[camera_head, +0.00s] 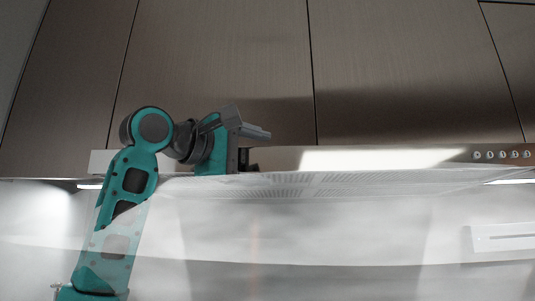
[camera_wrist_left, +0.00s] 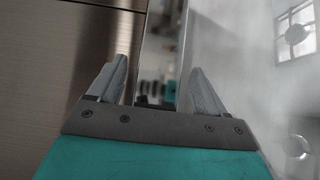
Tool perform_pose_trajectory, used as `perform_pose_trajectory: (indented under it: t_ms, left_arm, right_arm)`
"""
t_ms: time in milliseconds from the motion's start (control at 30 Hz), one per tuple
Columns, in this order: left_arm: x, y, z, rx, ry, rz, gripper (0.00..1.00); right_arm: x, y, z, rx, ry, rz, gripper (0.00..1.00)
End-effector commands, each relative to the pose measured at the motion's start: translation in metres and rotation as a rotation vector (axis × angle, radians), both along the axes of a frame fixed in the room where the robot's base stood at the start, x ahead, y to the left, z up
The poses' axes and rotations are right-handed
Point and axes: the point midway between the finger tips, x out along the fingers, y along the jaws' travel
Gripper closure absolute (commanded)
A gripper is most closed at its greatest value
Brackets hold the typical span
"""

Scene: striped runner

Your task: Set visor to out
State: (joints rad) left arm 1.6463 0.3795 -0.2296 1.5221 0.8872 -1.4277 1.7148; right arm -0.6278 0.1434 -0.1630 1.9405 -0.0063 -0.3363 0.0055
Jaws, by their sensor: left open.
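The visor is most likely the range hood's steel front strip (camera_head: 375,157), which runs across the head view below the cabinets. My left gripper (camera_head: 256,148) is at the left part of this strip. In the left wrist view my left gripper (camera_wrist_left: 158,68) is open. The shiny strip (camera_wrist_left: 161,55) runs between its two fingers, with gaps visible on both sides, so it is not clamped. Whether a finger touches it cannot be told. The gripper hides part of the strip in the head view. My right gripper is not in view.
Brown cabinet doors (camera_head: 215,60) rise above the strip. A pale perforated underside (camera_head: 340,183) lies below it, and round buttons (camera_head: 502,154) sit at its right end. A hazy see-through sheet (camera_head: 330,235) spans the lower view, overlapping my left arm.

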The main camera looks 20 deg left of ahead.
Motion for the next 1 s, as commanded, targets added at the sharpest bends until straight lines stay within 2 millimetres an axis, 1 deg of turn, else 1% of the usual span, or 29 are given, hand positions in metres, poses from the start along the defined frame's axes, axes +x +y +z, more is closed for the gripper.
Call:
perform_pose_trajectory:
  t_ms: [33, 200, 333, 567, 1000]
  left_arm:
    - [0.007, -0.004, 0.001, 0.001, 0.003, 0.000, 0.21]
    - [0.020, -0.012, 0.001, 0.000, 0.001, -0.001, 0.21]
    - [0.024, -0.013, 0.000, 0.000, 0.001, 0.000, 0.21]
    - [0.024, -0.013, -0.001, 0.000, 0.001, 0.000, 0.22]
    - [0.024, -0.013, 0.000, 0.000, 0.001, 0.000, 0.64]
  right_arm:
    - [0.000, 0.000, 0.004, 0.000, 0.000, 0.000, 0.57]
    - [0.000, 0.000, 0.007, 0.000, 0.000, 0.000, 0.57]
    - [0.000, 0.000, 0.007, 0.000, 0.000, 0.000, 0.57]
    - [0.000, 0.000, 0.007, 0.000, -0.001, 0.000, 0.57]
    - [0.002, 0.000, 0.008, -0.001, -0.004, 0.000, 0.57]
